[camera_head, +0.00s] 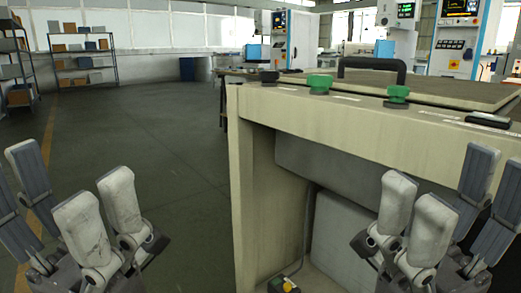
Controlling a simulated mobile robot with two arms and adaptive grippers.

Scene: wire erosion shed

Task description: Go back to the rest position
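My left gripper (55,187) is at the lower left, with its fingers pointing up. Its pale fingers and its grey-blue fingers stand apart with nothing between them. My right gripper (455,185) is at the lower right, in front of the beige machine cabinet (243,190). Its fingers also point up, spread apart and empty. The two grippers are at about the same height, one on each side of the view. The cabinet's left edge stands between them.
The cabinet has an open front recess, green knobs (319,84) and a black handle (372,68) on top. A yellow-and-black item (284,285) lies low inside. The floor (155,140) at left is clear.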

